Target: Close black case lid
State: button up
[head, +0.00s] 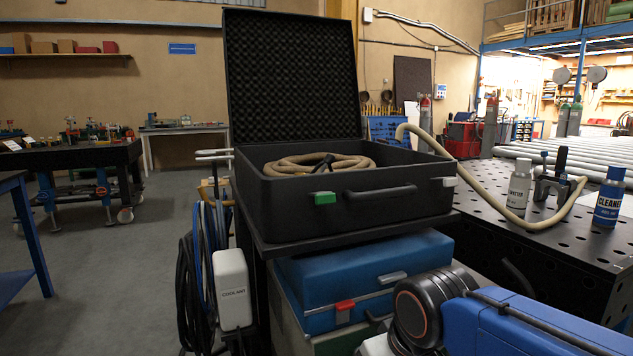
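The black case (345,208) stands open on a dark cart top in the middle of the head view. Its lid (291,75) is raised about upright at the back, with dark bumpy foam inside. A tan hose (310,162) lies coiled in the case, with a dark piece on it. A length of tan hose (440,150) also arches near the case's right side and runs to the table on the right. The case front has a dark handle, a green latch (325,198) and a pale latch (449,181). My blue arm shows at lower right; my gripper is out of view.
A perforated black table (535,240) at right holds a white bottle (519,186), a clamp-like tool (558,180) and a blue cleaner bottle (609,196). Below the black case are blue cases (345,275). Cables and a coolant container (233,290) hang at left. Floor is open at left.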

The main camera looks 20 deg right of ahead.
aim_at(291, 78)
jog(key=k+u, duration=0.25)
jog(key=k+j+u, duration=0.25)
jog(key=k, duration=0.15)
jog(key=j+u, duration=0.15)
jog(key=u, duration=1.65)
jog(key=i+j, duration=0.15)
jog(key=i, duration=0.4)
jog(key=i+j+u, duration=0.1)
jog(key=i, duration=0.4)
jog(key=i+z, duration=0.45)
jog(key=z, duration=0.25)
jog(key=i+z, duration=0.35)
jog(key=i+l+z, duration=0.15)
jog(key=i+z, duration=0.25)
jog(key=i, duration=0.2)
jog(key=i+z, duration=0.45)
jog(key=i, duration=0.15)
jog(key=i+z, duration=0.25)
jog(key=i, duration=0.6)
jog(key=i+j+z, duration=0.2)
jog(key=i, duration=0.7)
jog(key=i+l, duration=0.1)
jog(key=i, duration=1.6)
